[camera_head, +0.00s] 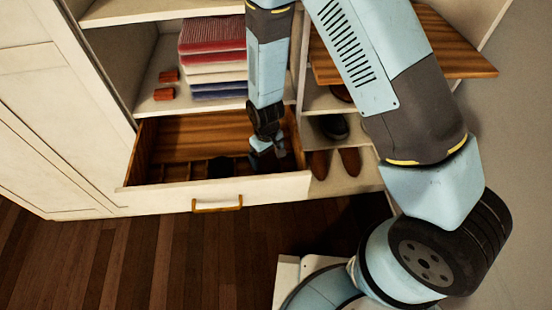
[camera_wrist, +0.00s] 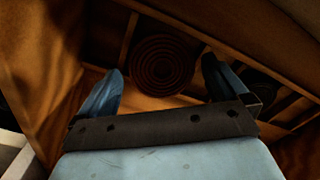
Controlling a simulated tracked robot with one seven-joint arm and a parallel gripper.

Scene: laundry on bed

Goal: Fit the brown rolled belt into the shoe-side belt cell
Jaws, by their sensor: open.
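In the wrist view the brown rolled belt (camera_wrist: 160,64) lies as a flat coil in a wooden cell of the open drawer (camera_head: 168,199). Thin dividers show beside it; I cannot tell how deep it sits. My gripper (camera_wrist: 163,72) is open, with one blue finger on each side of the coil in the picture, and no grip shows. In the head view my gripper (camera_head: 267,157) reaches down into the drawer's right part, and the brown belt cannot be made out there. A dark rolled item (camera_head: 221,167) lies in a cell further left.
Brown shoes (camera_head: 350,161) and a dark shoe (camera_head: 332,127) stand on shelves just right of the drawer. Folded clothes (camera_head: 212,60) and small red-brown items (camera_head: 164,94) lie on the shelf above. The drawer walls and dividers are close around my gripper.

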